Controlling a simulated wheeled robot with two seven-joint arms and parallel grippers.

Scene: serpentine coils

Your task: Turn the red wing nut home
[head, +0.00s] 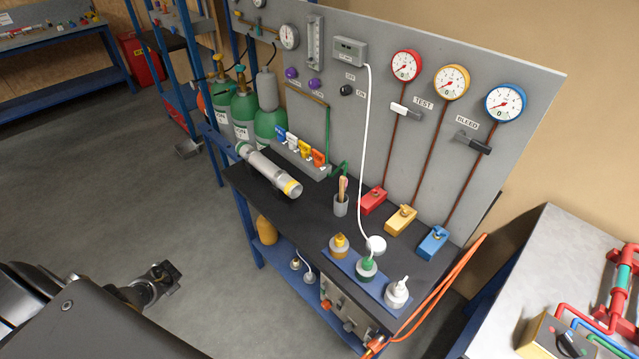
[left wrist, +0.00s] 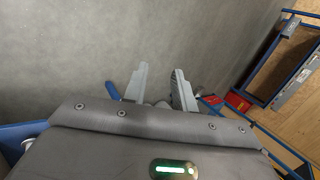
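I cannot make out a clear red wing nut in either view. In the head view, a row of small coloured winged pieces stands on a grey rail on the bench; the rightmost is an orange-red piece (head: 319,158). A red block (head: 373,200) sits on the bench under the red gauge, too small to show any wing nut. My left gripper (head: 168,279) is over the floor, left of the bench and well apart from it. In the left wrist view, its two fingers (left wrist: 160,88) are apart, with nothing between them. My right gripper is not in view.
The black bench (head: 325,215) carries a grey cylinder (head: 268,170), a cup with a brush (head: 341,204), yellow and blue blocks, and a blue tray (head: 352,265) of bottles. A gauge panel (head: 420,150) stands behind. Orange hoses (head: 440,290) hang at the right end.

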